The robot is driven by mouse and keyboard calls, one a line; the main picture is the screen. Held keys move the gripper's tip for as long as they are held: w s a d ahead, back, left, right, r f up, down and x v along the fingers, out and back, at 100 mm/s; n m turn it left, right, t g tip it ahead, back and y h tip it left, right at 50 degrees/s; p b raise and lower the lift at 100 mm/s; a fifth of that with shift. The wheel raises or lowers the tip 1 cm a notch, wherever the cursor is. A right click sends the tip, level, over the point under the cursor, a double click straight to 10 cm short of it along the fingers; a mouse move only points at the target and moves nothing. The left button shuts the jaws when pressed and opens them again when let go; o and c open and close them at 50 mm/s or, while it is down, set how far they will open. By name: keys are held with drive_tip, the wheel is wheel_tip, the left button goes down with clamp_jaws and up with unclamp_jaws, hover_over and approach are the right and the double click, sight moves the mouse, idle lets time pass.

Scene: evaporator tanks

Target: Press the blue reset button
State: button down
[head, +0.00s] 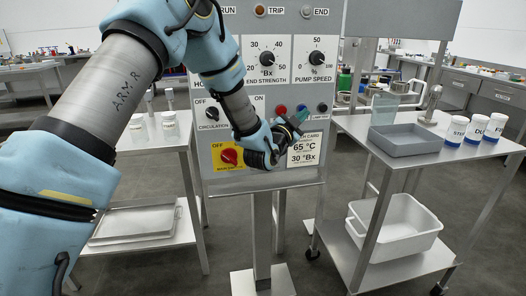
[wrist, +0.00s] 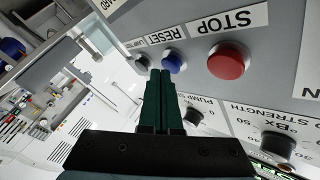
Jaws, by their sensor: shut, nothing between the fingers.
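The blue reset button (wrist: 175,62) sticks out of the grey panel in the wrist view, under a RESET label that appears upside down. In the head view, the blue button (head: 301,107) shows just above my fingertips. My gripper (head: 302,116) is in front of the panel, its green fingers shut together and empty. In the wrist view, the fingertips of my gripper (wrist: 161,72) end right beside the blue button in the picture. I cannot tell whether they touch it or how far off the panel they are.
The red STOP button (wrist: 229,60) is beside the blue one, and a small black lamp-test button (wrist: 142,61) is on the other side. Black dials (head: 267,58) sit above, and a red switch on yellow (head: 229,156) below. A trolley with a grey tray (head: 404,140) stands right.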

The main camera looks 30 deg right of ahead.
drive_tip(key=shift+s+a+b, duration=0.3)
drive_tip(key=shift+s+b, duration=0.05)
drive_tip(key=shift+s, duration=0.5)
drive_tip(key=shift+s+a+b, duration=0.35)
drive_tip(key=shift+s+b, duration=0.05)
drive_tip(key=shift+s, duration=0.45)
drive_tip(key=shift+s+a+b, duration=0.3)
drive_tip(key=shift+s+b, duration=0.05)
drive_tip(key=shift+s, duration=0.5)
